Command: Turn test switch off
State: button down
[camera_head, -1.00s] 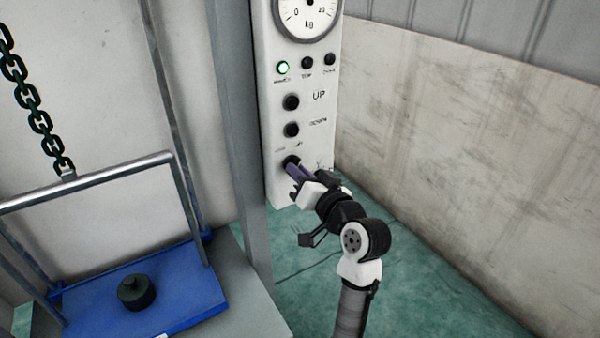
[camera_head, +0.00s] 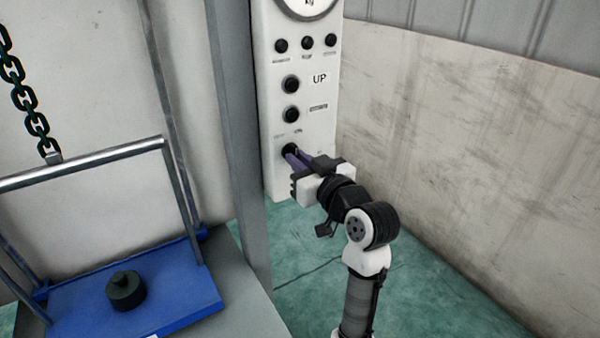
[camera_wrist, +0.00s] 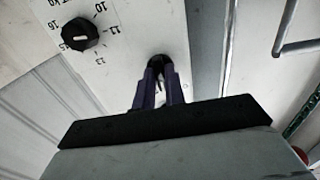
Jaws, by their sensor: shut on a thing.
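The test switch (camera_head: 289,149) is a black knob low on the white control panel (camera_head: 275,183). My gripper (camera_head: 288,154) has its purple fingers shut on this knob, and they cover much of it. In the wrist view the fingers (camera_wrist: 160,75) close around the dark test switch (camera_wrist: 157,61). The three lamps at the top of the panel are all dark, the left lamp (camera_head: 281,46) included. The small lettering by the knob is too blurred to read.
The UP button (camera_head: 291,84) and another black button (camera_head: 291,114) sit above the knob. A numbered dial knob (camera_wrist: 80,34) shows in the wrist view. A grey post (camera_head: 236,120) stands left of the panel. A blue platform (camera_head: 190,285) carries a black weight (camera_head: 126,291).

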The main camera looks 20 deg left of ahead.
jog(key=shift+f+n+b, duration=0.1)
jog(key=shift+n+b, duration=2.4)
jog(key=shift+n, duration=0.4)
jog(key=c, duration=1.5)
grip_release()
jog(key=shift+o, duration=0.2)
jog(key=shift+d, duration=0.15)
jog(key=b+v, duration=0.2)
jog(key=v, duration=1.1)
jog(key=shift+s+d, duration=0.2)
